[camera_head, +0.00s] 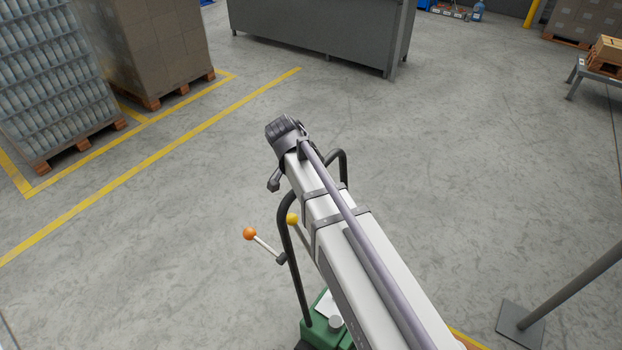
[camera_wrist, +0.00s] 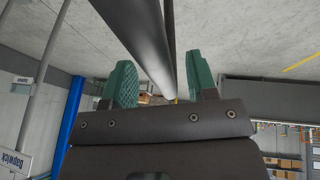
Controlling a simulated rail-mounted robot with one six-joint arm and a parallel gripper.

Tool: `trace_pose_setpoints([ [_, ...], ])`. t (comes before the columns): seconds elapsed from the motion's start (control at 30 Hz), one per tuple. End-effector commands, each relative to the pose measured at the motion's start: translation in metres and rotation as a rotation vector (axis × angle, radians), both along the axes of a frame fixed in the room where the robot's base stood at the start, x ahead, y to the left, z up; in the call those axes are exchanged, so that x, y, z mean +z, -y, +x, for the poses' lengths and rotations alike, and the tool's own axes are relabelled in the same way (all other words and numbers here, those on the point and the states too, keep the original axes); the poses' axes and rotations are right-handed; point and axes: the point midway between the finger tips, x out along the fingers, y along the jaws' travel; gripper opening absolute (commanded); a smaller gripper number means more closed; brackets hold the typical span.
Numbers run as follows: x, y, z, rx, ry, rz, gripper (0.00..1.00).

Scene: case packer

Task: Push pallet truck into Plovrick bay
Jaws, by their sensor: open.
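The pallet truck (camera_head: 315,334) stands at the bottom middle of the head view, its green body mostly cut off or behind my arm. Its black looped handle (camera_head: 288,240) rises beside and behind my arm, with an orange-knobbed lever (camera_head: 250,233) on its left and a yellow knob (camera_head: 292,219). My gripper (camera_wrist: 163,85) shows in the wrist view with its two green fingers apart. A thick dark bar (camera_wrist: 140,40) runs through the view between the fingers; I cannot tell whether they touch it. No sign reading Plovrick is visible.
Yellow floor lines (camera_head: 160,155) mark off pallets of bottles (camera_head: 50,80) and cartons (camera_head: 155,45) at left. A grey cabinet (camera_head: 315,35) stands at the back. A post foot (camera_head: 520,325) is at lower right. A sign (camera_wrist: 17,160) reads Dagwick, upside down. The middle floor is clear.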

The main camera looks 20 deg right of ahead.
Motion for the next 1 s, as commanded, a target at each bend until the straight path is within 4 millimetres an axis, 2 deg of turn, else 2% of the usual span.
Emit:
trace_pose_setpoints([
  [0.1, 0.0017, -0.0001, -0.0001, 0.000, 0.000, 0.000, 0.52],
  [0.63, 0.0016, -0.0003, -0.0001, 0.000, 0.000, 0.000, 0.01],
  [1.0, 0.0015, 0.0007, -0.0016, 0.000, 0.000, 0.000, 0.00],
])
